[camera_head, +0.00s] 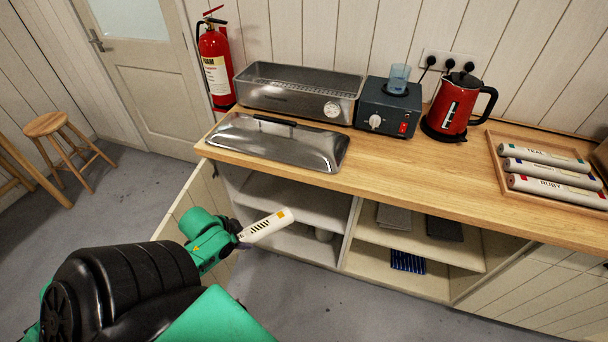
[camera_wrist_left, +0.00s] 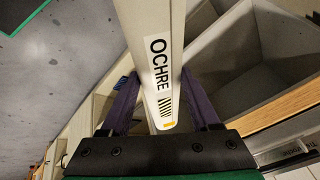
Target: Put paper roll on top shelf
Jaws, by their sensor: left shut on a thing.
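My left gripper (camera_head: 240,232) is shut on a pale paper roll (camera_head: 268,224) with an orange mark near its end. In the left wrist view the purple fingers of the gripper (camera_wrist_left: 165,105) sit on both sides of the roll (camera_wrist_left: 150,25), which is labelled OCHRE. In the head view the roll points to the right, in front of the open cabinet's left compartment. The top shelf (camera_head: 300,205) there shows a bare surface under the countertop; the roll covers part of it. My right gripper is not in view.
The cabinet door (camera_head: 190,205) stands open at the left. Grey cloths (camera_head: 394,216) and a blue striped cloth (camera_head: 408,262) lie in the right compartment. The countertop (camera_head: 430,190) holds a metal lid (camera_head: 285,150), a kettle (camera_head: 455,105) and a tray of rolls (camera_head: 545,172).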

